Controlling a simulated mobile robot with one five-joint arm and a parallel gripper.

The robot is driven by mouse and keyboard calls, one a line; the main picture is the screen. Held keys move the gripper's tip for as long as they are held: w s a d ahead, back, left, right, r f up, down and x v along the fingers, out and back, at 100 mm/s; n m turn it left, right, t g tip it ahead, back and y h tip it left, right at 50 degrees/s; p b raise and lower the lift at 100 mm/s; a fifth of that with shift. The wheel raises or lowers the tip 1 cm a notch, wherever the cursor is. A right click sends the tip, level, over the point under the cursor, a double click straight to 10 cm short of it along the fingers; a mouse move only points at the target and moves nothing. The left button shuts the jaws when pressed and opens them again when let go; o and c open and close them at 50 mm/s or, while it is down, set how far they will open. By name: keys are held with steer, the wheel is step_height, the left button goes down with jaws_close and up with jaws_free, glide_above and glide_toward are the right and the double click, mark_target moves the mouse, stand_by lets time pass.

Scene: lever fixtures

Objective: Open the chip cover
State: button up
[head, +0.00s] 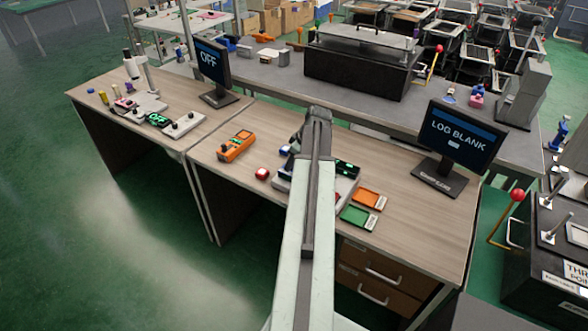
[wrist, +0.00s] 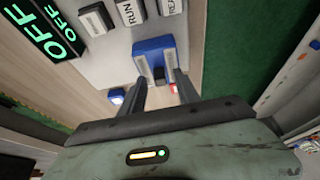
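In the wrist view, a blue part with a pale U-shaped frame (wrist: 155,50) sits on a light grey panel; it may be the chip cover, though no label shows. A small dark tab (wrist: 158,74) stands at its near edge. My gripper (wrist: 159,80) has its two dark fingers apart, one to each side of this tab, with a gap showing between them; contact cannot be told. In the head view my arm covers much of the grey device (head: 347,187) on the desk, and the fingertips and blue part are hard to make out.
The panel carries RUN and other white keys (wrist: 131,12) and a green OFF display (wrist: 40,30). On the desk (head: 215,190) are an orange handheld device (head: 237,146), a red button (head: 262,173), orange and green trays (head: 357,217), and a LOG BLANK monitor (head: 457,135).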

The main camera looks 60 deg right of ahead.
steer(key=shift+w+f, duration=0.1)
steer(key=shift+f, duration=0.15)
jaws_close()
stand_by(1.3)
